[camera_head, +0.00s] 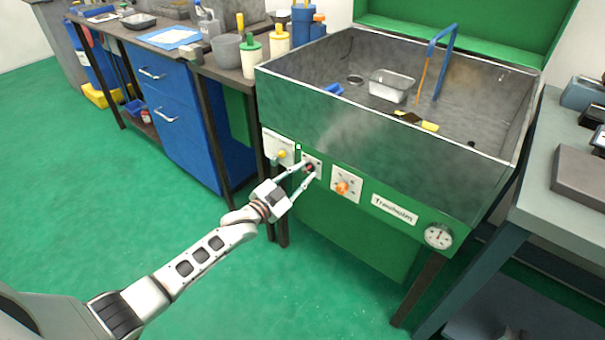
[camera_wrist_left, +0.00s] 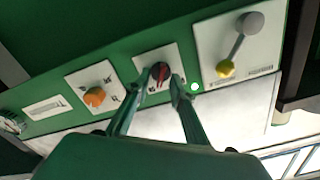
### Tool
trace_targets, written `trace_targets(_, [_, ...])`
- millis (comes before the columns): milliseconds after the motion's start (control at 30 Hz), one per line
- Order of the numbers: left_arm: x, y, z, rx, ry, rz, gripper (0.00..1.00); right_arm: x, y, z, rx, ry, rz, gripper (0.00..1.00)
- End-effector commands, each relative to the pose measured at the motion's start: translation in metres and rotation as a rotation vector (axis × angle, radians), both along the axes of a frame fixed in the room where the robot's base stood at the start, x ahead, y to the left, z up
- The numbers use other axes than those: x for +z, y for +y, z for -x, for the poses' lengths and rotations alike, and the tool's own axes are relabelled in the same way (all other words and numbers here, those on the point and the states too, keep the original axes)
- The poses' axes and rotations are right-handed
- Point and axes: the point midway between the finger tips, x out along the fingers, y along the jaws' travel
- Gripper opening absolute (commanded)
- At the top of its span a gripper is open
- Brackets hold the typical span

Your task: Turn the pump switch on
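The wash cabinet's green front panel (camera_head: 380,192) carries several controls. A dark round switch with a red pointer (camera_wrist_left: 161,77) sits on a white plate, and it also shows in the head view (camera_head: 309,168). My left gripper (camera_head: 308,170) reaches it from the front. In the left wrist view its two fingers (camera_wrist_left: 168,80) stand apart, one on each side of the switch; whether they touch it is not clear. No label naming the pump is readable. My right gripper is not in view.
An orange knob (camera_head: 342,187) is on the plate to the right, with a gauge (camera_head: 438,236) farther along. To the left is a plate with a yellow-tipped lever (camera_head: 281,154). A small green light (camera_wrist_left: 194,87) glows beside the switch. Green floor (camera_head: 235,285) lies below.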

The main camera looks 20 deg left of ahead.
Motion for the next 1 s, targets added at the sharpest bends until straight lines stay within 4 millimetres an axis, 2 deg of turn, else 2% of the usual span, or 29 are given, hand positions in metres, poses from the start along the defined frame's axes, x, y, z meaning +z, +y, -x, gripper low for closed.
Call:
trace_targets(200, [0.000, 0.001, 0.001, 0.001, 0.000, 0.001, 0.23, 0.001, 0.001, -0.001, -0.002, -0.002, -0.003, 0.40])
trace_targets(333, [-0.001, 0.004, 0.010, 0.001, 0.001, 0.002, 0.23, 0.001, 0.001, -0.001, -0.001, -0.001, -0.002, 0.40])
trace_targets(800, [-0.001, 0.033, 0.090, 0.000, 0.002, 0.000, 0.23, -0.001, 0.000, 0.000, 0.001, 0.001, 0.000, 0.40])
trace_targets(1000, [0.000, 0.039, 0.109, 0.000, 0.000, 0.001, 0.23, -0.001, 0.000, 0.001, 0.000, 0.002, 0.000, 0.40])
